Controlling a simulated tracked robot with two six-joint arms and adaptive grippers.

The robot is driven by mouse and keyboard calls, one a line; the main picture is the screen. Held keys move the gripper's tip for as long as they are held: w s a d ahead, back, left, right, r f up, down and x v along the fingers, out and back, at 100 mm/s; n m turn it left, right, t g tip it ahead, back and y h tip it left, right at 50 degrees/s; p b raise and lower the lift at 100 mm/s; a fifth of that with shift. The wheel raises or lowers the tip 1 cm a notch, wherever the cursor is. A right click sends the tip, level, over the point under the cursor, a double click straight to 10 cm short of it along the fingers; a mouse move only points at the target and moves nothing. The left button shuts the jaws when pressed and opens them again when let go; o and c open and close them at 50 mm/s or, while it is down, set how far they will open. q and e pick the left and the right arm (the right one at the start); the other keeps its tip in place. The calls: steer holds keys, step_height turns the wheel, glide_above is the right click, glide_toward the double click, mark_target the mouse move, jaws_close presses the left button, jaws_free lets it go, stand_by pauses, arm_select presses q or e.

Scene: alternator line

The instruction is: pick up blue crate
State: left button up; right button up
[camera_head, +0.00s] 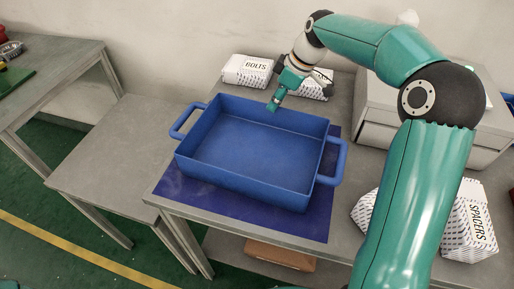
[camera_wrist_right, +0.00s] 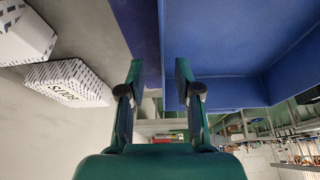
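The blue crate (camera_head: 250,150) is an empty, open rectangular box with a handle at its left end and one at its right end. It sits flat on a dark blue mat (camera_head: 310,222) on the grey table. My right gripper (camera_head: 273,104) is at the crate's far wall, pointing down. In the right wrist view its two fingers (camera_wrist_right: 160,66) are apart, one on each side of the wall's rim. The crate's inside (camera_wrist_right: 225,40) fills the right of that view. I cannot tell whether either finger touches the wall. My left gripper is not in view.
A white BOLTS box (camera_head: 247,70) and another patterned box (camera_head: 315,86) stand behind the crate. A grey cabinet (camera_head: 375,110) stands at the back right. A SPACERS box (camera_head: 470,225) is at the right. A lower grey table (camera_head: 110,160) to the left is bare.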

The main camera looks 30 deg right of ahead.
mark_target(261, 123)
steer(key=shift+p+x, duration=0.35)
steer(key=shift+x, duration=2.65)
steer(key=shift+s+a, duration=0.1)
jaws_close()
steer(key=shift+r, duration=0.15)
